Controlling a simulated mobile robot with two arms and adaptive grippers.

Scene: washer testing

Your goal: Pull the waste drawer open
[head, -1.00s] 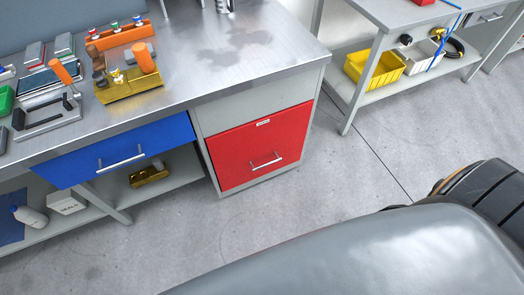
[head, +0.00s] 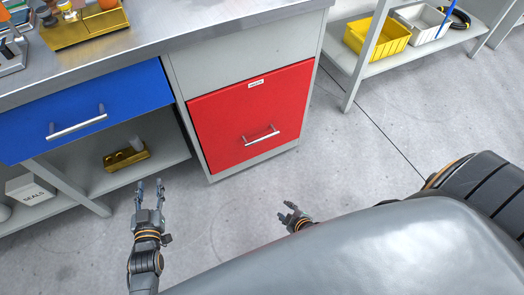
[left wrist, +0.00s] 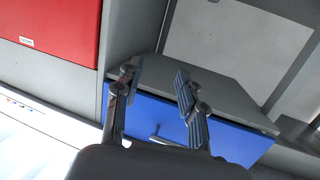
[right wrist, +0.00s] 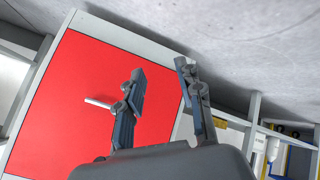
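The waste drawer is most likely the red drawer (head: 220,120) under the right end of the workbench; the small label on it is too small to read. It is shut, with a silver bar handle (head: 260,136) low on its front. My right gripper (head: 287,210) is open and empty, in front of and below the handle. In the right wrist view the red front (right wrist: 75,75) and its handle (right wrist: 98,103) show beyond the open fingers. My left gripper (head: 148,183) is open and empty in front of the lower shelf, left of the red drawer. The red front also shows in the left wrist view (left wrist: 60,20).
A blue drawer (head: 120,95) with a bar handle is left of the red one. A shelf below holds a golden tray (head: 135,158) and a seals box (head: 28,188). A second bench at the right holds a yellow bin (head: 385,40). The floor in front is clear.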

